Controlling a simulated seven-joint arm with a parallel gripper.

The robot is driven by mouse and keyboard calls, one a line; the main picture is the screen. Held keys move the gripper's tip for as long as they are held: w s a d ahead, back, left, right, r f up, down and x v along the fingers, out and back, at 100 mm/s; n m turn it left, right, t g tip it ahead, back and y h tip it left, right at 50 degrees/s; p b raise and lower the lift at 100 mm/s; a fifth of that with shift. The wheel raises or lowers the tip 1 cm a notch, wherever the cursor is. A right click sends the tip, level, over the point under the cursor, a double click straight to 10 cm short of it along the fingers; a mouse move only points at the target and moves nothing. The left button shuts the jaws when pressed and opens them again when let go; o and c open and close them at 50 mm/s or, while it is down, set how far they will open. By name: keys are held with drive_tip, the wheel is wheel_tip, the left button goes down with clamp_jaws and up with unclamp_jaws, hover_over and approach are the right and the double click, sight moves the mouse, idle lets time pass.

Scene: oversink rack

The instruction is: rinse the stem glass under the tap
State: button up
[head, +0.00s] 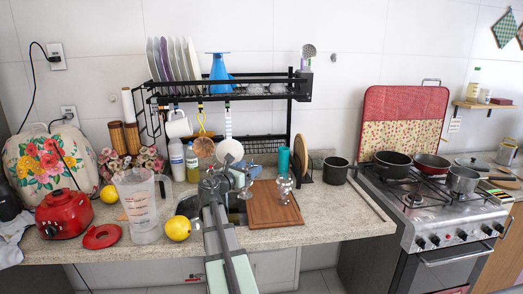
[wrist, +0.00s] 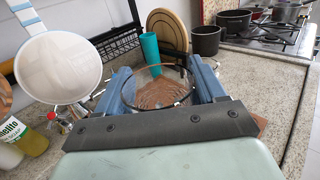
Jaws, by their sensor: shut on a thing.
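My gripper (wrist: 163,85) is shut on a clear stem glass (wrist: 158,92), with one blue finger on each side of its bowl. The round rim faces the wrist camera, and the stem and foot are hidden. In the head view my gripper (head: 240,178) is over the sink area, left of the wooden board. A clear stem glass (head: 284,188) also shows over the board there; I cannot tell whether it stands on it. The sink (head: 188,206) is mostly covered by my arm. I cannot make out the tap's spout clearly.
A black rack (head: 225,95) spans the back, with a white pan (wrist: 57,68) and utensils hanging below. The wooden board (head: 262,207), a teal cup (head: 283,160) and a black pot (head: 336,170) are to the right. A jug (head: 138,205) and lemon (head: 178,228) are left.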

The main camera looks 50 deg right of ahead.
drive_tip(key=w+a+f+n+t, duration=0.2)
drive_tip(key=a+f, duration=0.2)
drive_tip(key=f, duration=0.4)
drive_tip(key=shift+w+d+n+t, duration=0.6)
drive_tip(key=shift+w+d+t, duration=0.8)
drive_tip(key=shift+w+d, duration=2.6)
drive_tip(key=shift+w+f, duration=1.55)
drive_tip(key=shift+f, duration=2.1)
drive_tip(key=shift+y, duration=0.4)
drive_tip(key=shift+w+d, duration=0.75)
drive_tip(key=shift+w, duration=0.2)
drive_tip(key=shift+w+d, duration=0.75)
drive_tip(key=shift+w, duration=0.2)
drive_tip(key=shift+s+d, duration=0.3)
drive_tip(key=shift+w+a, duration=0.3)
drive_tip(key=shift+s+d, duration=0.3)
